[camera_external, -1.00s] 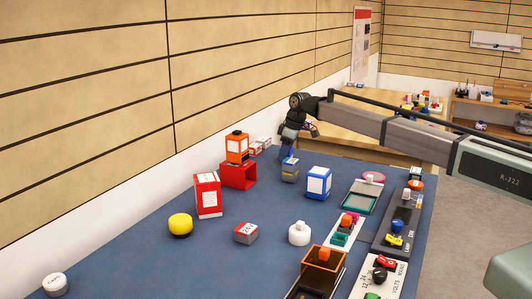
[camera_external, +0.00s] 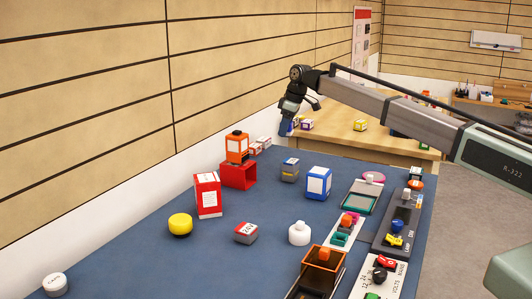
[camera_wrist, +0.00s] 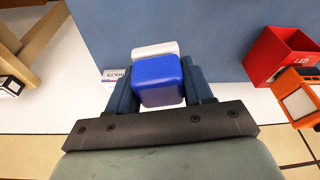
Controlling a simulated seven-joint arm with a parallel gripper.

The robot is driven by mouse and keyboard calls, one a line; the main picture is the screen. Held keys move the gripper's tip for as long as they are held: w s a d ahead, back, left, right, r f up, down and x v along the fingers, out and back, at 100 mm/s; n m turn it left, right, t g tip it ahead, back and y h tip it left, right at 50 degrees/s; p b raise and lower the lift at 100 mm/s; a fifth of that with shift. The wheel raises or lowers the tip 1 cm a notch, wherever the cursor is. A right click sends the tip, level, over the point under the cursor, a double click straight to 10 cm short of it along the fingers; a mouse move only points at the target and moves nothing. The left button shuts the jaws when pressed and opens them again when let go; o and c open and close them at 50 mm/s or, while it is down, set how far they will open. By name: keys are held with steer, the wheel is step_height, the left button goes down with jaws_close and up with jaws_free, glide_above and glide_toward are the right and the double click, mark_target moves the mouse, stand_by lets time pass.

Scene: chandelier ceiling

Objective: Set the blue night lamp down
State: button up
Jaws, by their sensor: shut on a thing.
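The blue night lamp (camera_wrist: 158,82) has a rounded blue body, with a white part behind it in the wrist view. My gripper (camera_wrist: 157,76) is shut on it, one finger on each side. In the external view my gripper (camera_external: 289,112) is raised above the far end of the blue table, near the wall. The lamp shows there only as a small blue patch (camera_external: 284,127) under the fingers. Its underside is hidden.
Panels line the right side. The front left is mostly clear.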

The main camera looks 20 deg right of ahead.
step_height(320, 180, up, 12)
steer(key=shift+f, duration=0.1)
steer(key=s+a+n, duration=0.2)
steer(key=s+a, duration=1)
steer(key=a, duration=0.2)
steer(key=n+g, duration=0.2)
steer(key=n, duration=0.3)
glide_above(202, 269)
steer(key=shift+y, duration=0.4)
steer(key=shift+d+f, duration=0.15)
steer(key=shift+f, duration=3.4)
steer(key=shift+d+f, duration=0.2)
steer(key=shift+f, duration=3.35)
steer(key=shift+d+f, duration=0.15)
steer(key=shift+f, duration=3.4)
steer(key=shift+f, duration=0.1)
steer(key=o, duration=1)
steer(key=shift+o, duration=0.2)
